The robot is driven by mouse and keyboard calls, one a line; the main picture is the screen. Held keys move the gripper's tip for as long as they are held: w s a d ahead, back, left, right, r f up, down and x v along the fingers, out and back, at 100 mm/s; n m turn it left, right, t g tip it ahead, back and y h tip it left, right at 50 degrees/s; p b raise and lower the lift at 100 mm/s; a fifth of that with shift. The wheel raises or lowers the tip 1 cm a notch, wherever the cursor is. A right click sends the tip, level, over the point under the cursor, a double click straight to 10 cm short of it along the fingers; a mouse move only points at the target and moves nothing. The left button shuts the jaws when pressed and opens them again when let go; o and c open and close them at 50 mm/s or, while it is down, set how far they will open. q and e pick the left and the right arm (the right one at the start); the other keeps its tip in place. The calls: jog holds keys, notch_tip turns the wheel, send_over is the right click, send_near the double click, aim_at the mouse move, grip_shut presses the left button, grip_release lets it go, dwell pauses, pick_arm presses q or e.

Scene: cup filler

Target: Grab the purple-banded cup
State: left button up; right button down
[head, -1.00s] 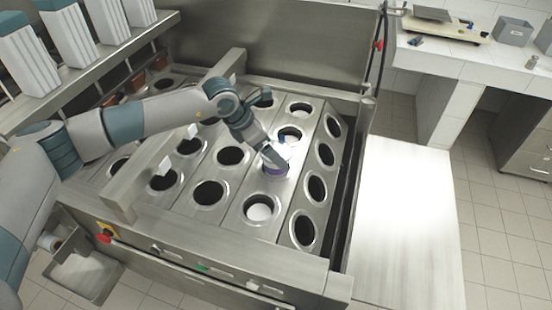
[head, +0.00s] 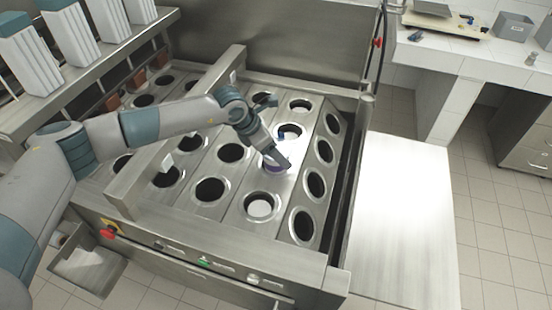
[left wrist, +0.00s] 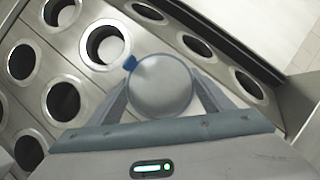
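The purple-banded cup (head: 271,169) stands upright on the steel deck of the filler, right of its middle, mostly hidden by my gripper in the head view. Its round grey top (left wrist: 160,86) fills the space between my fingers in the left wrist view. My left gripper (head: 279,158) is down at the cup, with one finger on each side of it; the fingers also show in the left wrist view (left wrist: 160,94). Whether they press on the cup cannot be seen. My right gripper is not in view.
Round holes lie around the cup, one with white inside (head: 259,206) in front and one behind it (head: 289,133). A raised steel bar (head: 165,150) crosses the deck to the left. A bare steel side table (head: 405,220) stands at right.

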pick_arm(q)
jog(key=shift+r, duration=0.1)
jog(key=shift+c, duration=1.3)
jog(key=shift+r, duration=0.1)
jog(key=shift+r+b, duration=0.8)
jog(key=shift+b, duration=0.05)
jog(key=shift+r+b, duration=0.6)
jog(key=shift+r, duration=0.3)
jog(key=s+d+r+b, duration=0.2)
jog(key=s+r+b, duration=0.3)
jog(key=s, duration=0.6)
notch_tip(320, 180, up, 2)
jog(key=shift+s+r, duration=0.2)
jog(key=shift+s, duration=0.05)
jog(key=shift+r, duration=0.1)
